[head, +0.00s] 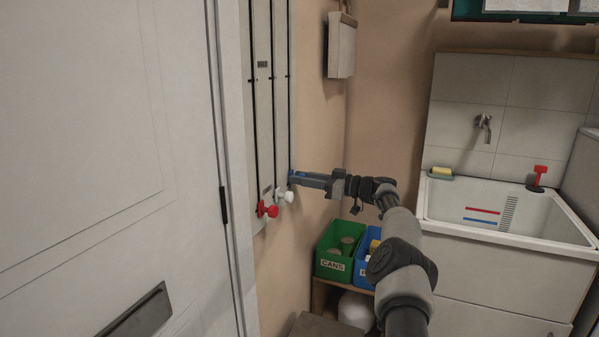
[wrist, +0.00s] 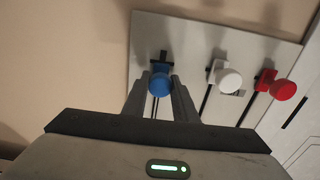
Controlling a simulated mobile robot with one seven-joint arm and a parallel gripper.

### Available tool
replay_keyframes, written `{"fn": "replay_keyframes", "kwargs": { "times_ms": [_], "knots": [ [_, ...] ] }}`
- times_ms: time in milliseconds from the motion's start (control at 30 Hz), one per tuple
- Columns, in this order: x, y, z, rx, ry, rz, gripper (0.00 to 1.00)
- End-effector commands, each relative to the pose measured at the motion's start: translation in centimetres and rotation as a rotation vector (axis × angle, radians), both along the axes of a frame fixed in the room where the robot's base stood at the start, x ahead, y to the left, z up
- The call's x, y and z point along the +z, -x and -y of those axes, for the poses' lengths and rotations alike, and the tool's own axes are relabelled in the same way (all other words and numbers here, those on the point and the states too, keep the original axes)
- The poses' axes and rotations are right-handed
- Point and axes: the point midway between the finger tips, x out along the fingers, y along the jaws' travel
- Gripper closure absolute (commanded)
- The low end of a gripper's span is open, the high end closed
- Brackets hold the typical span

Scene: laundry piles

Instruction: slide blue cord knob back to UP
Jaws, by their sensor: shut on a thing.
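The blue knob (wrist: 161,84) sits on its slotted track on a pale wall panel (wrist: 190,38). My gripper (wrist: 162,90) has its two fingers on either side of the blue knob and is shut on it. In the head view my gripper (head: 294,179) reaches the panel's right edge from the right, and only a bit of blue shows at its fingertips. The blue knob is at about the height of the white knob (head: 286,196) or slightly above it, near the lower end of the panel. The red knob (head: 267,209) is further left.
A door (head: 100,150) stands close on the left. Below my arm are a green CANS bin (head: 331,268) and a blue bin (head: 361,272) on a low shelf. A sink (head: 505,242) is on the right, and a box (head: 341,45) hangs on the wall above.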

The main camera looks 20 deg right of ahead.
Motion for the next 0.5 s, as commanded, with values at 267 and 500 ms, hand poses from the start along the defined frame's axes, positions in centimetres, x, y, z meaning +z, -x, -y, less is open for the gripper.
{"fn": "replay_keyframes", "kwargs": {
  "times_ms": [267,500],
  "knots": [
    [-2.8,0.1,-0.1,0.005,0.001,-0.007,1.00],
    [-2.8,0.1,-0.1,0.005,0.001,-0.006,1.00]
  ]
}}
